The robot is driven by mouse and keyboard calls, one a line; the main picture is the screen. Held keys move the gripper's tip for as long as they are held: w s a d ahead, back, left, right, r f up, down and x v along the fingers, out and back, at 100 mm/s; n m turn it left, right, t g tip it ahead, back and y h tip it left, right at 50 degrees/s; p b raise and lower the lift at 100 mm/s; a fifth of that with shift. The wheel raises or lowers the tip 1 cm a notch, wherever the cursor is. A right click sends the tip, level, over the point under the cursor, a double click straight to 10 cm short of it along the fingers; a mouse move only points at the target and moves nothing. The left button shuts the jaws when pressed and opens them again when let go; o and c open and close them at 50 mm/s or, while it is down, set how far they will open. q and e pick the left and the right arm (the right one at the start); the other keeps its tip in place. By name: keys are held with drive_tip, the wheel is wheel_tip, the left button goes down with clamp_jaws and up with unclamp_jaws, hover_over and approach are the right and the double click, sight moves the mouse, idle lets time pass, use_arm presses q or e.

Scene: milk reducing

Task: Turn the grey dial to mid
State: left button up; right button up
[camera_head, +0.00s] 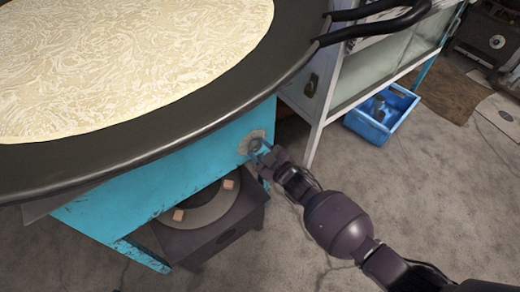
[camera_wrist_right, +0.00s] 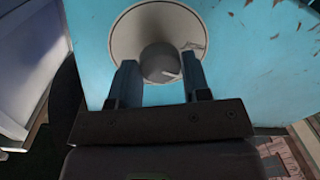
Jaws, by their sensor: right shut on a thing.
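The grey dial (camera_wrist_right: 161,62) sits on a round pale plate (camera_wrist_right: 128,36) on the turquoise panel. A light mark on the dial points to the lower right in the right wrist view. My right gripper (camera_wrist_right: 160,72) is shut on the dial, with one finger on each side of it. In the head view, my right gripper (camera_head: 262,152) reaches the plate (camera_head: 250,140) on the turquoise stand (camera_head: 190,185); the dial is mostly hidden there by the gripper. My left gripper is in neither view.
A wide black pan (camera_head: 150,140) of pale, milky content rests over the stand. A burner (camera_head: 215,212) sits beneath. A blue crate (camera_head: 382,112) stands by a glass-sided cabinet (camera_head: 375,70). Grey floor is open at the lower right.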

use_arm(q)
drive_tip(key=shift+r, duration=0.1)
use_arm(e)
drive_tip(key=o, duration=0.9)
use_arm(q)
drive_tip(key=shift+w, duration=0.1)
use_arm(e)
drive_tip(key=shift+s+d+r, duration=0.1)
drive_tip(key=shift+s+d, duration=0.3)
use_arm(q)
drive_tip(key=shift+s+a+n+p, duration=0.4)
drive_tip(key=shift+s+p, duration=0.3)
drive_tip(key=shift+p, duration=0.65)
use_arm(e)
drive_tip(key=shift+v, duration=4.9)
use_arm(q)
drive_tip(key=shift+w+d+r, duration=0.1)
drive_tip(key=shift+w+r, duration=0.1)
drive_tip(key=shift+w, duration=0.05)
